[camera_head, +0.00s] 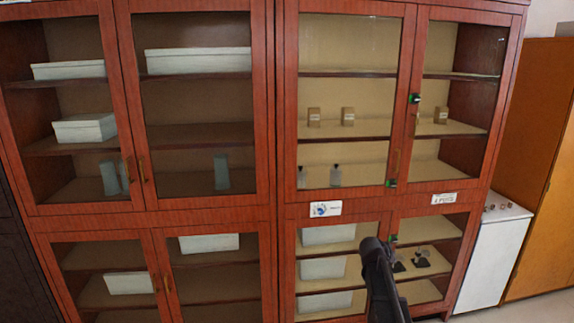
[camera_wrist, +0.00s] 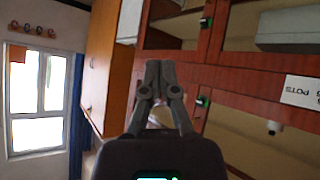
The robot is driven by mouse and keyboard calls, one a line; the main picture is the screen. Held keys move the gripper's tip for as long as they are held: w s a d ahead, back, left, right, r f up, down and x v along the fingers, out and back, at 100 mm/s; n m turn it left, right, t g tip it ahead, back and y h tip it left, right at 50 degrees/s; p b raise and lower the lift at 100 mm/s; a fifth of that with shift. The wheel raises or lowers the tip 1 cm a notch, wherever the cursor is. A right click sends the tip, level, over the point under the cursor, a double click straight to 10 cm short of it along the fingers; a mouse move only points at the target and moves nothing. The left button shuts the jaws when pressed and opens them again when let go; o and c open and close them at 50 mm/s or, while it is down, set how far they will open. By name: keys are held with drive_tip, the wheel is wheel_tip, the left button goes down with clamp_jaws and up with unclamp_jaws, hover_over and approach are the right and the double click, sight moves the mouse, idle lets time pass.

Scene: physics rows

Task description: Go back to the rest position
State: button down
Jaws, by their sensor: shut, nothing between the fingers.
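My gripper shows in the wrist view (camera_wrist: 160,68), with its two fingers together and nothing between them. The gripper's fingertips cannot be made out clearly in the head view. The cabinet (camera_head: 205,217) has glass doors, all of which look closed.
White boxes (camera_head: 198,60), small brown boxes (camera_head: 348,116) and bottles (camera_head: 335,175) stand on shelves behind glass. Green-lit latches (camera_head: 414,98) sit on the right doors. A white low unit (camera_head: 492,260) and an orange-brown cupboard (camera_head: 540,170) stand to the right. The wrist view shows a window (camera_wrist: 35,100).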

drive_tip(key=s+a+f+n+g+y, duration=0.2)
drive_tip(key=s+a, duration=0.4)
drive_tip(key=s, duration=0.3)
drive_tip(key=s+a+f+n+g+y, duration=0.2)
drive_tip(key=s+a, duration=0.4)
drive_tip(key=s, duration=0.3)
drive_tip(key=s+a+f+n+g+y, duration=0.2)
drive_tip(key=s+a+f+y, duration=0.1)
drive_tip(key=s+a, duration=0.4)
drive_tip(key=s, duration=0.3)
drive_tip(key=shift+n+g+y, duration=0.3)
drive_tip(key=shift+n+y, duration=0.1)
drive_tip(key=shift+d, duration=0.1)
